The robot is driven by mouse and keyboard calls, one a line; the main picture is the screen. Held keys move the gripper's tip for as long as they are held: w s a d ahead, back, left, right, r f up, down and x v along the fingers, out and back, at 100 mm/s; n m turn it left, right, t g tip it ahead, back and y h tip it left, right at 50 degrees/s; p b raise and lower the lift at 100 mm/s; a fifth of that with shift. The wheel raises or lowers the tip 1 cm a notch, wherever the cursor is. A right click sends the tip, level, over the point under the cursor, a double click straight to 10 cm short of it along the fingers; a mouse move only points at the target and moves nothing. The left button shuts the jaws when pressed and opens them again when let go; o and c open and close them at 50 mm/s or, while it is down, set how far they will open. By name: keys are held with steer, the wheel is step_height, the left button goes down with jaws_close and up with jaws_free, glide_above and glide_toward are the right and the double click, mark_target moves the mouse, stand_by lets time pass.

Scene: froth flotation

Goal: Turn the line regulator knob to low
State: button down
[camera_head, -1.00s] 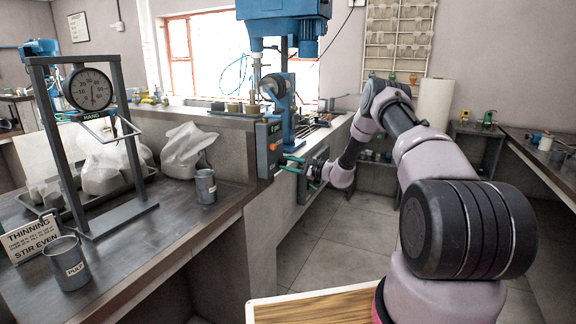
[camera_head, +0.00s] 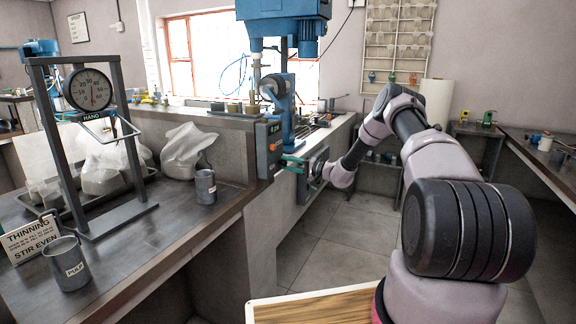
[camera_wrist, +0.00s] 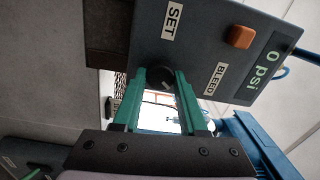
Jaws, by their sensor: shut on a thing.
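The line regulator is a dark grey panel (camera_head: 270,148) on the end of the low wall, also seen tilted in the wrist view (camera_wrist: 205,40). Its dark round knob (camera_wrist: 154,76) sits near the "SET" label in the wrist view. My gripper (camera_wrist: 159,80) has its two green fingers on either side of the knob, shut on it. In the head view my gripper (camera_head: 292,160) reaches the panel from the right, and the knob is too small to make out there. The panel's display (camera_wrist: 265,71) reads "0 psi".
An orange button (camera_wrist: 241,37) and a "BLEED" label are on the same panel. A dial scale frame (camera_head: 90,150), bagged items and grey cups are on the left bench. The floor (camera_head: 330,240) is clear.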

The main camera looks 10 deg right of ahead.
steer(key=n, duration=0.4)
steer(key=shift+n, duration=1.7)
steer(key=shift+c, duration=2.2)
jaws_free()
steer(key=shift+d, duration=0.1)
steer(key=v, duration=1)
steer(key=shift+s+d, duration=0.15)
steer(key=shift+d, duration=0.15)
